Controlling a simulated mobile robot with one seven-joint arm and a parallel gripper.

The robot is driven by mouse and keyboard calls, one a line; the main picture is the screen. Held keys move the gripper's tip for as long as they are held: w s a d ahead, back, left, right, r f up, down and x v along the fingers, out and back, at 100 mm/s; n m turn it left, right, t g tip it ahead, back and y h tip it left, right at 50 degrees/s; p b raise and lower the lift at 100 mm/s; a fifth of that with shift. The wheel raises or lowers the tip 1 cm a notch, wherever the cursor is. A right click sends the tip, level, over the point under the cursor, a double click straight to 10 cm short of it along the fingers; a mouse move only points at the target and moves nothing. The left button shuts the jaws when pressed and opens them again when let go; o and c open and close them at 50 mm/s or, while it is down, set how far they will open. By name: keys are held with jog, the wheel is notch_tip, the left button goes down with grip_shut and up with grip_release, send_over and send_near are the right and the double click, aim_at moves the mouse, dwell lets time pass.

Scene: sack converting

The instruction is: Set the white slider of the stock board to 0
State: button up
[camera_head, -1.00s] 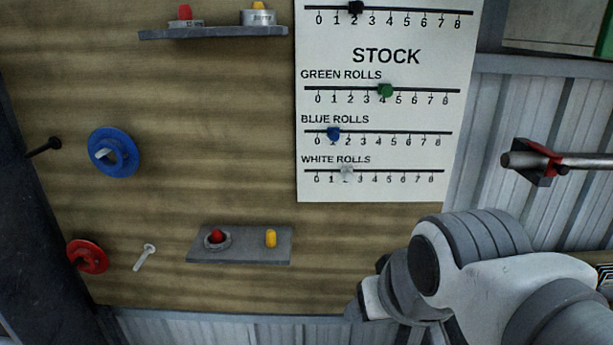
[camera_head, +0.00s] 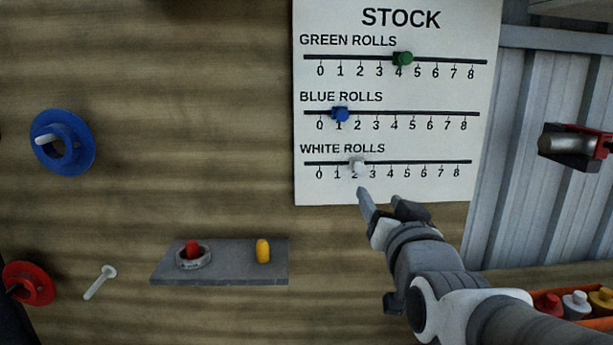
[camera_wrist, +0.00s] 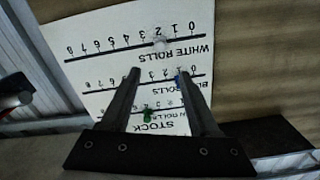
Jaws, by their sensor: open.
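The stock board (camera_head: 470,180) is a white sheet on a wooden wall, with green, blue and white rows numbered 0 to 8. The white slider (camera_head: 358,167) sits at 2 on the bottom row. The blue slider (camera_head: 341,114) is at 1 and the green slider (camera_head: 403,58) at 4. My gripper (camera_head: 379,194) is open and empty, just below and slightly right of the white slider, apart from it in the picture. In the wrist view the board appears upside down, with the white slider (camera_wrist: 160,44) beyond and between the fingertips of my gripper (camera_wrist: 158,72).
A grey shelf (camera_head: 220,272) with a red and a yellow piece juts out at lower left. A blue disc (camera_head: 62,143) and a red disc (camera_head: 28,284) hang on the left. A red-and-black clamp-like holder (camera_head: 577,147) and an orange bin (camera_head: 600,310) are at right.

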aim_at(360, 169)
jog(key=w+b, duration=0.1)
jog(key=w, duration=1.6)
grip_shut()
dwell(1.1)
